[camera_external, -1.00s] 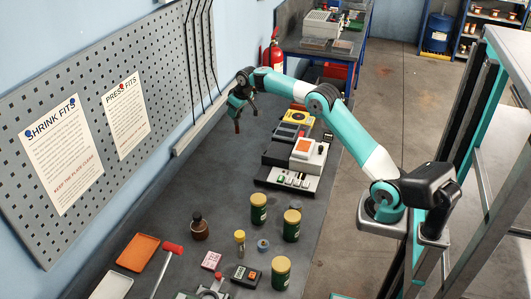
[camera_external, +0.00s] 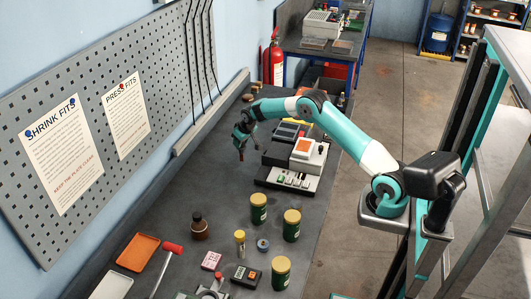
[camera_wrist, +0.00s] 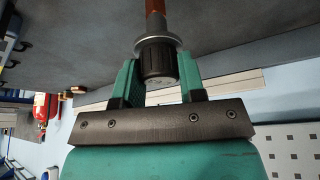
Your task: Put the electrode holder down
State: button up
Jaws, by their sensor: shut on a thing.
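The electrode holder (camera_wrist: 157,62) shows in the wrist view as a dark ribbed cylinder with a pale metal collar and a copper-brown rod. My gripper (camera_wrist: 160,85) is shut on its ribbed part, with one teal finger on each side. In the external view my gripper (camera_external: 242,146) hangs over the back-left part of the grey bench (camera_external: 205,175). The holder's reddish-brown rod (camera_external: 241,154) points down below the fingers. I cannot tell whether its tip touches the bench.
An instrument with an orange screen (camera_external: 303,147) stands just right of my gripper. Green jars (camera_external: 258,209), a brown bottle (camera_external: 199,226) and a red-headed hammer (camera_external: 172,249) stand or lie nearer. A pegboard (camera_external: 90,115) lines the left wall. The bench left of the instrument is clear.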

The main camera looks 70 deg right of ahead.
jog(key=shift+f, duration=1.75)
jog(key=o, duration=1.1)
jog(key=shift+c, duration=0.2)
